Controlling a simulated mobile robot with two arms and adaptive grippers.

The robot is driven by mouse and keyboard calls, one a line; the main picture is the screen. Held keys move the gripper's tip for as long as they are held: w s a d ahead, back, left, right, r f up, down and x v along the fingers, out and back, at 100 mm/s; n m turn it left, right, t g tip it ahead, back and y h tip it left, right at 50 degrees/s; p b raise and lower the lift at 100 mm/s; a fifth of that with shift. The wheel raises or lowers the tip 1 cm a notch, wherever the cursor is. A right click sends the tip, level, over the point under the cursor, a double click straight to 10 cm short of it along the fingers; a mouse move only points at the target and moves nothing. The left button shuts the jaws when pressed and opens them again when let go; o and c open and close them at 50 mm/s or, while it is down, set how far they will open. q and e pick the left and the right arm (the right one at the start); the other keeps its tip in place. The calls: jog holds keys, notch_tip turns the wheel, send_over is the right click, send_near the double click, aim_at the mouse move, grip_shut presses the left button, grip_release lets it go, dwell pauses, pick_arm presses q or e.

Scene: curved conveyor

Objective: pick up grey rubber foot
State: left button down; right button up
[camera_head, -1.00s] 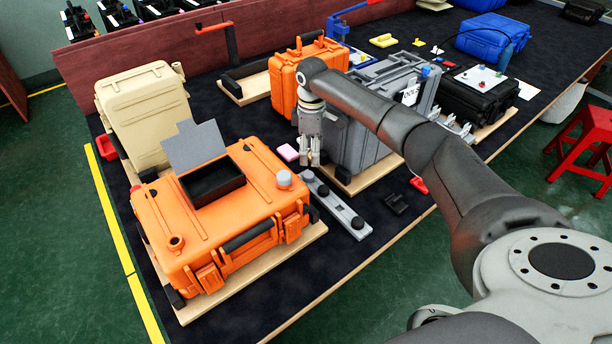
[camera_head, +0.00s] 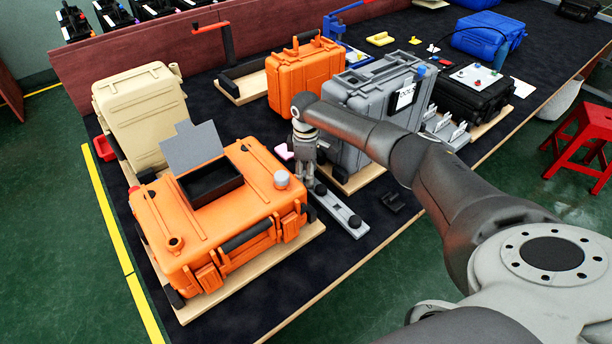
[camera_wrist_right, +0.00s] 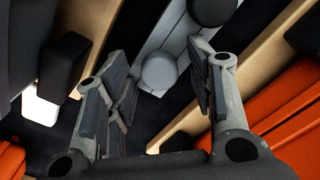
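The grey rubber foot (camera_wrist_right: 159,73) is a small round grey knob at the near end of a grey bar in the right wrist view. The grey bar (camera_head: 338,206) lies on the dark table in the head view, with dark feet further along it. My right gripper (camera_wrist_right: 160,58) is open, with its fingers on either side of the grey foot and no clear contact. In the head view my right gripper (camera_head: 304,184) points down over the bar's far end and hides the grey foot there. My left gripper is not in view.
An orange case (camera_head: 207,263) stands close to the left of the bar. A grey case (camera_head: 349,151) stands behind on the right. A pink block (camera_head: 283,152) lies behind the gripper, and a small black part (camera_head: 393,201) lies to the right.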

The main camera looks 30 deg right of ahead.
aim_at(306, 174)
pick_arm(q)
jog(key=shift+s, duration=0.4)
pick_arm(e)
jog(key=c, duration=0.6)
